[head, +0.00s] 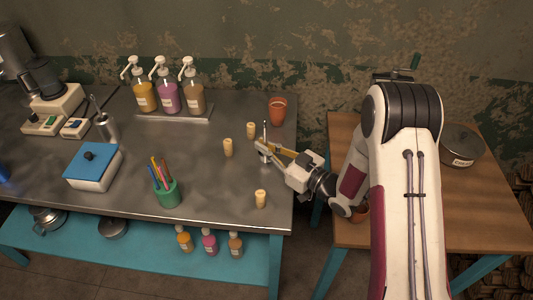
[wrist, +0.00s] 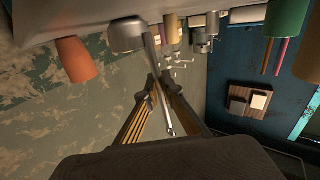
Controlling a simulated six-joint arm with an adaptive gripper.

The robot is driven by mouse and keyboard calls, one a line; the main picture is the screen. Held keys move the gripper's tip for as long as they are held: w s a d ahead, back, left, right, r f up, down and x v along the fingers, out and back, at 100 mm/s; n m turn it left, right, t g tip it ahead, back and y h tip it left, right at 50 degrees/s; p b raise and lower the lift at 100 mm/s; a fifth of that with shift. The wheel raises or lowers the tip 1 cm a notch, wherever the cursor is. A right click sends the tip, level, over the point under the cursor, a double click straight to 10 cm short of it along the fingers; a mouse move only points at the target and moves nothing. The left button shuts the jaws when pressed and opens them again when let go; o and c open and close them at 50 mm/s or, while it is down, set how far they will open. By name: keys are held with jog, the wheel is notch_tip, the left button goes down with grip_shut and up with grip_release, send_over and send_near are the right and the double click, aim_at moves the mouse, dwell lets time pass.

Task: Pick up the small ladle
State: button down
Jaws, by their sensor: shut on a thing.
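The small ladle (head: 264,129) stands roughly upright near the right end of the metal counter, with its thin handle pointing up. It also shows in the wrist view (wrist: 152,53), with its grey bowl end towards the counter. My gripper (head: 262,150) reaches in from the right. Its fingers (wrist: 158,82) are shut on the ladle's handle. The fingers hide the ladle's lower part in the head view. I cannot tell whether the bowl touches the counter.
Small beige cups (head: 251,130), (head: 228,147) and (head: 260,199) stand near my gripper. An orange cup (head: 278,111) is behind it. A green pen holder (head: 168,193), a blue-lidded box (head: 94,166) and pump bottles (head: 168,92) stand to the left. A wooden table (head: 480,205) is at right.

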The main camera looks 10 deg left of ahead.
aim_at(265, 118)
jog(key=shift+r, duration=0.2)
jog(key=shift+r, duration=4.85)
